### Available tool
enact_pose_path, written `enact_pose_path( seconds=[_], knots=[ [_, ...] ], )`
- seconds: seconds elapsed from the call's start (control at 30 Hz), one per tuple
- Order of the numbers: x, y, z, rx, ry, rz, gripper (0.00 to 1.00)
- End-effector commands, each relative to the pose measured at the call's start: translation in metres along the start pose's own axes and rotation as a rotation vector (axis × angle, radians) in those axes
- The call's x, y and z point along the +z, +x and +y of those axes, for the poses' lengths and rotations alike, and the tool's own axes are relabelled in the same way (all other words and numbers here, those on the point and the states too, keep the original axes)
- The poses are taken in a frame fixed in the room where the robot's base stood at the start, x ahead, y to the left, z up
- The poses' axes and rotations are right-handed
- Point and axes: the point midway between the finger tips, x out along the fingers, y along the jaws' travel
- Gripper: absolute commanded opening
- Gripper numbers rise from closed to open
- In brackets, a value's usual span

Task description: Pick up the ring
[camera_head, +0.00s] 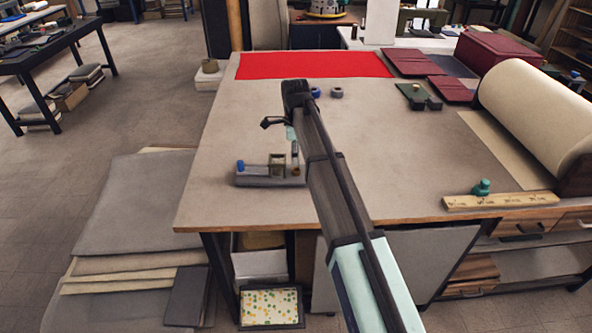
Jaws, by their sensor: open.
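A small grey-blue ring-like piece (337,92) lies on the worktable (400,150), below the red cloth in the picture. A smaller blue round piece (315,92) lies just left of it, partly behind my arm. Which of the two is the ring, I cannot tell for sure. My gripper (272,123) is at the far end of my arm, over the table, left of and nearer than both pieces. It is open and apart from them. Its fingers are small and partly hidden by the arm.
A red cloth (315,65) covers the table's back left. A grey fixture with a blue knob (262,180) stands at the front left. A large cream roll (535,115), dark red covers (450,89) and a wooden strip with a green piece (500,201) occupy the right. The table's middle is clear.

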Motion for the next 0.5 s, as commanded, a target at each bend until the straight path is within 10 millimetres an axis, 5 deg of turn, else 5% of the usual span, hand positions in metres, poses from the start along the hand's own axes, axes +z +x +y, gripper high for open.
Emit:
enact_pose_path(
  seconds=[0.5],
  knots=[
    [-0.002, 0.045, 0.009, 0.002, 0.000, 0.000, 0.64]
  ],
)
